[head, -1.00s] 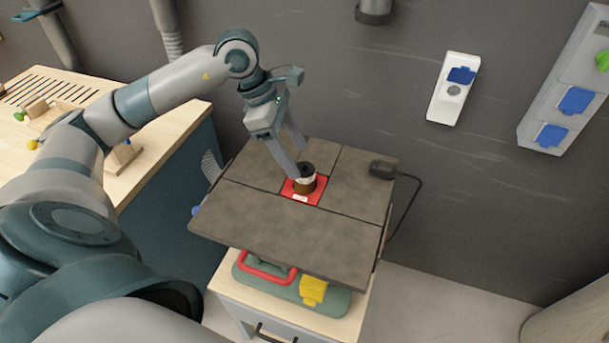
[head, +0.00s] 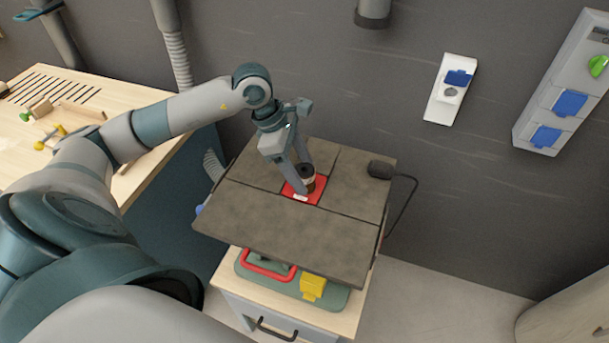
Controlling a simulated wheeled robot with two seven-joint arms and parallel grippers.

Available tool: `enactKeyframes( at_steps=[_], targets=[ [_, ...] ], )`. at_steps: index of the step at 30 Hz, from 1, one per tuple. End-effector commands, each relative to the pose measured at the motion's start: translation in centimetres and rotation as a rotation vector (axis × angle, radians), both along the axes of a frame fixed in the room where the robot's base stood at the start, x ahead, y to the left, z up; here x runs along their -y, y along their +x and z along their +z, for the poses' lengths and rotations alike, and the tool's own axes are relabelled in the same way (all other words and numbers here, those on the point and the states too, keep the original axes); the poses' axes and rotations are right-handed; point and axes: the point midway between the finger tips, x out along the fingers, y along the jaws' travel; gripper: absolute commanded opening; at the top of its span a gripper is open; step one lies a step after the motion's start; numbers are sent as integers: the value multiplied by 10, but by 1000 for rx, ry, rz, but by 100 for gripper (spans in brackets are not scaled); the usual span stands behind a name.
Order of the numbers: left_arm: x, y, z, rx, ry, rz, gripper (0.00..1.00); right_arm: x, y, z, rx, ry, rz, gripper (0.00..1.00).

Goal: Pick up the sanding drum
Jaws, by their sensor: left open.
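The sanding drum (head: 309,183) is a small dark brown cylinder with a black top and a pale band. My right gripper is not in view.
A black mouse-like device (head: 381,169) with a cable lies at the tabletop's back right. A green case (head: 325,296) with a red handle and yellow latch sits below on a wooden cabinet (head: 345,320). A workbench (head: 120,100) stands left. The tabletop's front (head: 300,235) is clear.

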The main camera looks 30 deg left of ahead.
Motion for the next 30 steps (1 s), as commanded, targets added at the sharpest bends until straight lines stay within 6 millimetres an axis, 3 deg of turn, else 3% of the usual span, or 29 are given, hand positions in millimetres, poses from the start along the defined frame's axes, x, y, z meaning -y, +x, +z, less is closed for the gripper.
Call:
enactKeyframes(
  at_steps=[6,20,26,30],
  targets=[
    [7,3,-15,-1,-2,-1,60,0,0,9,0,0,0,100],
    [6,3,-16,0,-1,0,60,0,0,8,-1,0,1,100],
    [6,3,-16,0,-1,0,12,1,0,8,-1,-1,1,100],
    [6,3,-15,0,-1,0,12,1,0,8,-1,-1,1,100]
  ],
)
